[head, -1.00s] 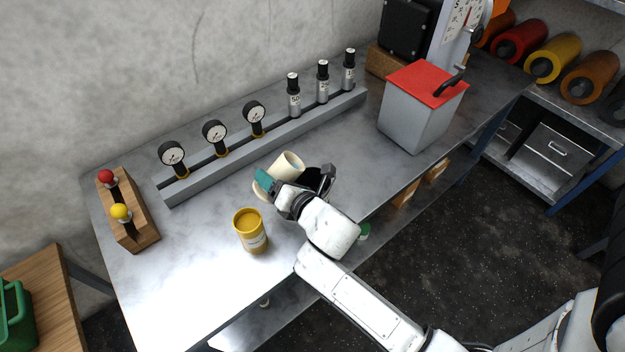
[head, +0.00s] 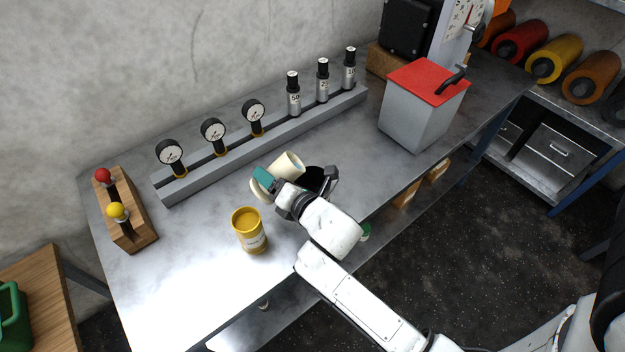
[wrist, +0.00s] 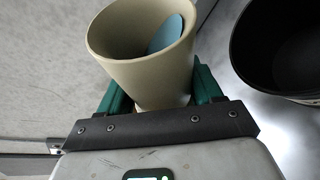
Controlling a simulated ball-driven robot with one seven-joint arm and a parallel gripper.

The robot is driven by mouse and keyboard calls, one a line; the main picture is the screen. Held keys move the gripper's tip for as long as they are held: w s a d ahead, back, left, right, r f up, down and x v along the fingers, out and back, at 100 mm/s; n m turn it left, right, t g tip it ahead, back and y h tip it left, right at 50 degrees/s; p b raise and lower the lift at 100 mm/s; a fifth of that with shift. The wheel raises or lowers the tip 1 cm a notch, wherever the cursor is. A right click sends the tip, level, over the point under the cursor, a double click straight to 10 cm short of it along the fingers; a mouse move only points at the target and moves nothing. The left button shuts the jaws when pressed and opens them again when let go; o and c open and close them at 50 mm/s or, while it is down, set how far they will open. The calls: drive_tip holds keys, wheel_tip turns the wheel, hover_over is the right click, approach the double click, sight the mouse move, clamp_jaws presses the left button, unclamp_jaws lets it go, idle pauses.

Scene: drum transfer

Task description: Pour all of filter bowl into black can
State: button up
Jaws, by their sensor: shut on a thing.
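The cream filter bowl (head: 287,165) is held tilted above the bench, its mouth facing up and to the right in the head view. In the wrist view the bowl (wrist: 140,75) has a blue piece (wrist: 166,36) inside. My gripper (wrist: 152,92) is shut on the bowl, with green fingers on both sides of it. The black can (head: 318,178) stands open just right of the bowl, partly hidden by my gripper. In the wrist view the can (wrist: 285,85) is at the right edge, with a gap between it and the bowl. Its inside looks dark.
A yellow can (head: 249,238) stands left of my wrist. A cream thing (head: 257,190), partly hidden, is beside my gripper. A rail (head: 230,150) with gauges and bottles runs behind. A grey box with a red lid (head: 425,85) stands right. The bench's front left is clear.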

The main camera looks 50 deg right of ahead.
drive_tip(key=shift+w+a+f+m+t+y+b, duration=0.1)
drive_tip(key=shift+f+m+t+y+b, duration=0.2)
drive_tip(key=shift+m+b, duration=0.6)
drive_tip(key=shift+w+a+f+m+t+b, duration=0.1)
drive_tip(key=shift+m+t+b, duration=0.4)
drive_tip(key=shift+b, duration=0.7)
idle(0.8)
drive_tip(key=shift+s+d+r, duration=0.1)
drive_tip(key=shift+s+r, duration=0.05)
drive_tip(key=shift+r, duration=0.2)
drive_tip(key=shift+s+d+r+m+p, duration=0.15)
drive_tip(key=shift+d+r+m+p, duration=0.1)
drive_tip(key=shift+r+m+p, duration=0.2)
drive_tip(key=shift+s+d+r+m+p, duration=0.1)
drive_tip(key=shift+d+r+m+p, duration=0.1)
drive_tip(key=shift+r+m+p, duration=0.3)
drive_tip(key=shift+s+d+f+m+t+b, duration=0.1)
drive_tip(key=shift+d+f+m+t+b, duration=0.1)
drive_tip(key=shift+m+t+b, duration=0.65)
idle(0.6)
